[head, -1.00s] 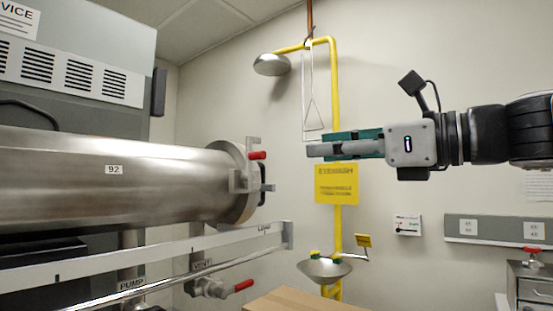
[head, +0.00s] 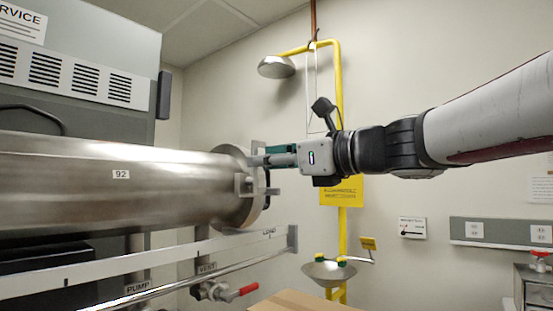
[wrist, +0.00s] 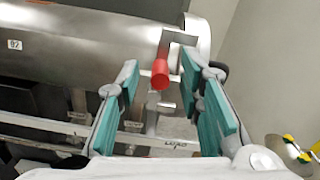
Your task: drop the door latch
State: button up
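The door latch is a metal bracket with a red-tipped handle (wrist: 160,74) at the end of the steel cylinder (head: 120,195). In the wrist view the red tip lies between my gripper's fingers, near the fingertips. My gripper (wrist: 156,82) is open, with teal pads on both sides and a visible gap to the red tip. In the head view my gripper (head: 264,160) reaches from the right to the door end of the cylinder and hides the red tip.
A rail (head: 150,262) runs below the cylinder, with a red-handled vent valve (head: 243,291) under it. A yellow eyewash station (head: 329,271) and shower pipe stand behind my arm. A cardboard-coloured surface (head: 305,301) is at the bottom.

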jog(key=shift+c, duration=0.6)
grip_shut()
jog(key=shift+d+r+p, duration=0.1)
jog(key=shift+p, duration=0.25)
jog(key=shift+w+d+m+p, duration=0.1)
jog(key=shift+m+p, duration=0.5)
jog(key=shift+w+d+f+m+p, duration=0.35)
jog(key=shift+w+f+m+p, duration=0.1)
jog(key=shift+m+p, duration=1.75)
jog(key=shift+w+d+f+m+p, duration=0.35)
jog(key=shift+w+f+m+p, duration=0.15)
jog(key=shift+m+p, duration=1.75)
jog(key=shift+w+d+f+m+p, duration=0.35)
jog(key=shift+w+f+m+p, duration=0.1)
jog(key=shift+m+p, duration=1.75)
jog(key=shift+f, duration=0.1)
